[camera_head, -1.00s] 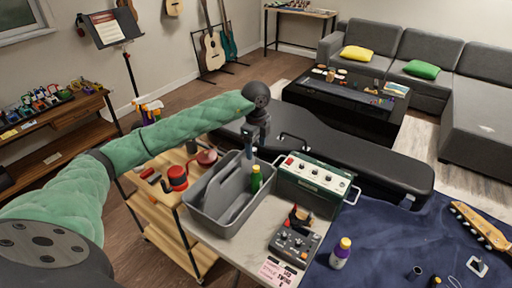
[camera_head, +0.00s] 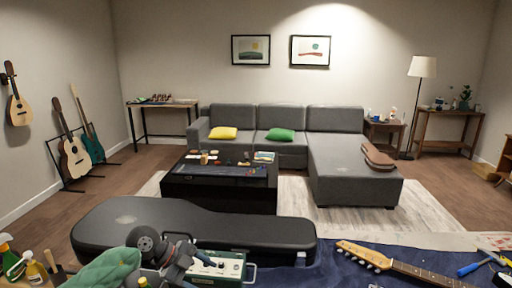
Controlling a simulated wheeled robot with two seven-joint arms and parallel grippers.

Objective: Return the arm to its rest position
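My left arm enters at the bottom left in the head view, with its green padded sleeve (camera_head: 105,270) and a dark round wrist joint (camera_head: 146,240). My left gripper (camera_head: 203,259) is a dark shape at the bottom edge, in front of the green-and-white amplifier box (camera_head: 232,266). Its fingers are too small and overlapped to tell whether they are open or shut, or whether they touch the box. My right arm and gripper are not in view.
A black guitar case (camera_head: 200,222) lies just beyond the arm. A guitar neck (camera_head: 400,266) and a blue-handled tool (camera_head: 474,268) lie on the blue cloth (camera_head: 330,277) at right. Spray bottles (camera_head: 34,268) stand at lower left. A low black table (camera_head: 220,188) and grey sofa (camera_head: 350,180) are farther back.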

